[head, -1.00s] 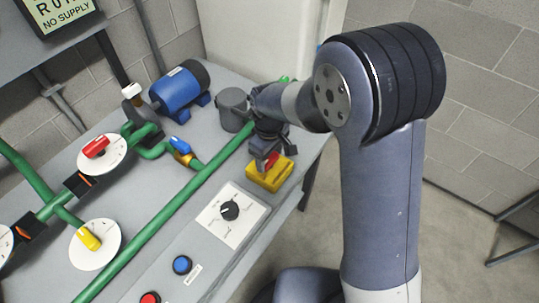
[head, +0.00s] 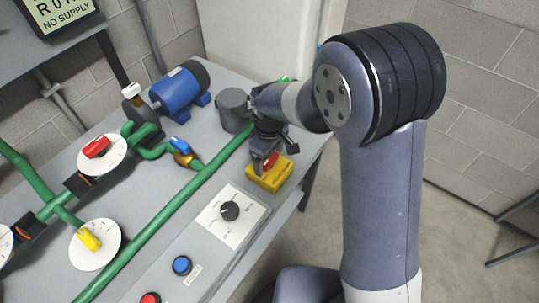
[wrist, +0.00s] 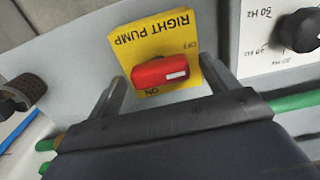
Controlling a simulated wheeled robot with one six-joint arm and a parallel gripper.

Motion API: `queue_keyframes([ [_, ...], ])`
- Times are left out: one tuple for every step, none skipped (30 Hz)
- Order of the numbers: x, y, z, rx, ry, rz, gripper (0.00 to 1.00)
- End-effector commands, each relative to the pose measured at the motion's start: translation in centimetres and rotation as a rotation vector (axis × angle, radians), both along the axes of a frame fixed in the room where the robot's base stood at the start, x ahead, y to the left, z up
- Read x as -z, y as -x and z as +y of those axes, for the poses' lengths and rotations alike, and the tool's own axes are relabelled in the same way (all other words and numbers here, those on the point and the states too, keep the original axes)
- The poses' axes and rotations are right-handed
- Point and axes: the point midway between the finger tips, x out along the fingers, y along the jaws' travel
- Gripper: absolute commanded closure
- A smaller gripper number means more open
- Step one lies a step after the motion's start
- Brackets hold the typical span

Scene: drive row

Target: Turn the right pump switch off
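The right pump switch is a yellow box with a red knob. In the wrist view its yellow plate (wrist: 150,40) reads RIGHT PUMP upside down, with OFF above the knob and ON below it. The red knob (wrist: 155,71) lies nearly level in that view, its white mark at the right end. My gripper (wrist: 163,72) is open, one finger on each side of the knob, with a gap visible at the left. I cannot tell whether the right finger touches. In the head view the yellow box (head: 272,178) sits at the bench's right edge, under my gripper (head: 264,164).
A white plate with a black dial (head: 230,211) is close beside the switch. A green pipe (head: 180,202) runs along the bench. A grey cylinder (head: 233,108) and blue motor (head: 180,90) stand behind. Blue (head: 182,265) and red (head: 150,299) buttons lie nearer the front.

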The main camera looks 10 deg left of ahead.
Motion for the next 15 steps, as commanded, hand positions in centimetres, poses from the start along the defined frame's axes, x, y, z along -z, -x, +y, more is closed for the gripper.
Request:
queue_keyframes([
  [0.0,0.0,0.0,0.001,0.0,0.0,0.18],
  [0.0,0.0,0.0,0.001,0.0,0.001,0.18],
  [0.0,0.0,0.0,0.001,0.001,0.001,0.18],
  [0.0,0.0,0.0,0.001,0.001,0.001,0.18],
  [0.0,0.0,0.0,0.001,0.001,0.001,0.18],
  [0.0,0.0,0.0,0.001,0.001,0.001,0.18],
  [-0.1,0.0,0.0,0.001,0.0,0.0,0.18],
  [-0.3,0.0,0.0,0.002,0.0,0.0,0.18],
  [-0.7,0.0,0.0,0.002,-0.001,0.0,0.18],
  [-1.0,0.0,0.0,0.002,-0.001,0.0,0.18],
  [-1.4,0.0,0.0,0.002,-0.002,-0.002,0.18],
  [-2.1,0.0,0.0,0.002,-0.002,-0.002,0.18],
  [-2.6,0.0,0.0,0.002,-0.002,-0.002,0.18],
  [-3.3,0.0,0.0,0.002,-0.003,-0.003,0.18],
  [-4.1,-0.1,0.1,0.001,-0.003,-0.003,0.18],
])
